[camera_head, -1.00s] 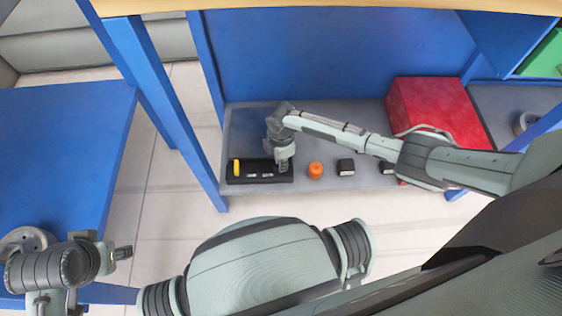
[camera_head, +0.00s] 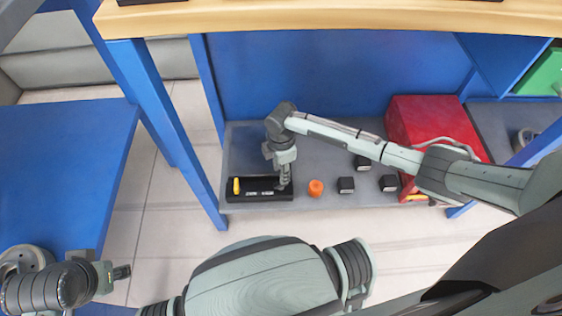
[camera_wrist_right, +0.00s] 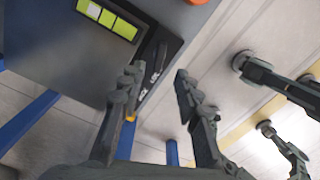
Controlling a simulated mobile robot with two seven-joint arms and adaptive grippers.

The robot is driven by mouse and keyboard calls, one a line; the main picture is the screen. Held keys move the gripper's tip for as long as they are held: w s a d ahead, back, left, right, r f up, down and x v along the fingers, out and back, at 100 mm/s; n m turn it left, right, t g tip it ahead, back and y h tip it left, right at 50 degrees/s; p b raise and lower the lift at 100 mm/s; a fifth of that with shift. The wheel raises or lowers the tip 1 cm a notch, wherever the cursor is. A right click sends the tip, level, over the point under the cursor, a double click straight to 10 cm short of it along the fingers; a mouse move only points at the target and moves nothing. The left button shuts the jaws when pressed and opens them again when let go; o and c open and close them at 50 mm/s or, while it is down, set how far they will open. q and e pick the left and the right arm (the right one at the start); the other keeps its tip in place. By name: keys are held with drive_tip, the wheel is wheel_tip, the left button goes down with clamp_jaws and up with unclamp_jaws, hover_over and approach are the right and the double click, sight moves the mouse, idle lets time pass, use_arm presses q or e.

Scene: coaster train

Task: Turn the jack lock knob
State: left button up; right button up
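A black panel (camera_head: 262,196) with small white lettering lies on the grey lower shelf; the lettering is too small to read in the head view. A yellow knob (camera_head: 236,186) stands at its left end. In the right wrist view the dark panel (camera_wrist_right: 158,62) shows white lettering, and a bit of yellow (camera_wrist_right: 131,116) shows beside a finger. My right gripper (camera_head: 286,180) points down over the panel's right end, apart from the yellow knob. Its fingers (camera_wrist_right: 158,82) are spread with nothing between them. My left gripper (camera_head: 121,272) is at the lower left, its finger gap unclear.
An orange knob (camera_head: 315,187) and several small black blocks (camera_head: 346,185) stand right of the panel. A red box (camera_head: 425,120) is at the shelf's right. A blue post (camera_head: 160,125) stands left of the shelf, and a wooden tabletop (camera_head: 330,17) is above.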

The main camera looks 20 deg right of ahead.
wheel_tip(320, 180, up, 5)
drive_tip(key=shift+r, duration=0.1)
idle(0.7)
